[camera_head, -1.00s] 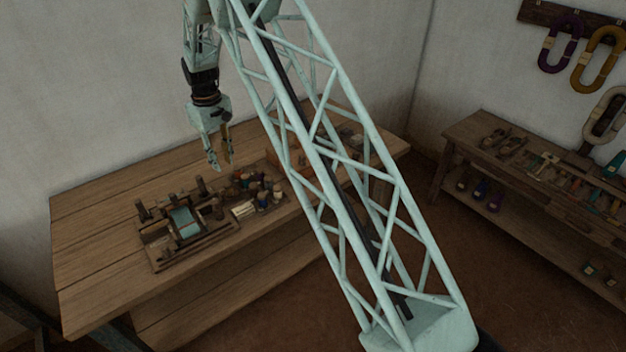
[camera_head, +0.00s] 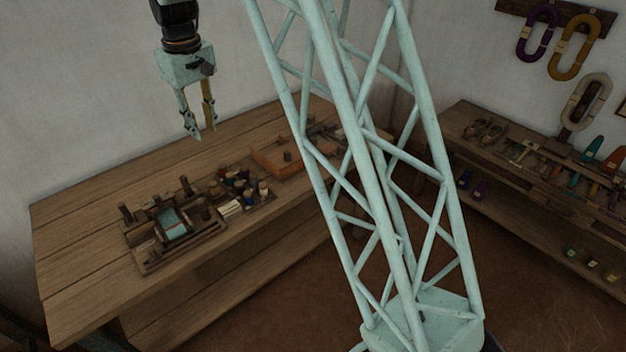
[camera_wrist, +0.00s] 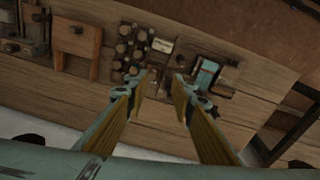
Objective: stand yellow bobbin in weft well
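My gripper (camera_head: 203,134) hangs above the back of the wooden bench in the head view, empty, fingers apart and pointing down. In the wrist view its two yellow-padded fingers (camera_wrist: 160,85) are clearly spread, with nothing between them. A cluster of small bobbins (camera_head: 243,189) stands in a rack on the bench, below and right of the gripper. It also shows in the wrist view (camera_wrist: 130,45), just beyond the fingertips. The bobbins are small and dark, and I cannot tell which is yellow. I cannot pick out the weft well for certain.
A dark tray fixture (camera_head: 180,252) with upright posts and a teal block (camera_head: 172,224) sits left of the bobbins. An orange-brown wooden box (camera_head: 276,163) stands behind them to the right. The left of the bench is clear. A tool shelf (camera_head: 540,170) stands at the right.

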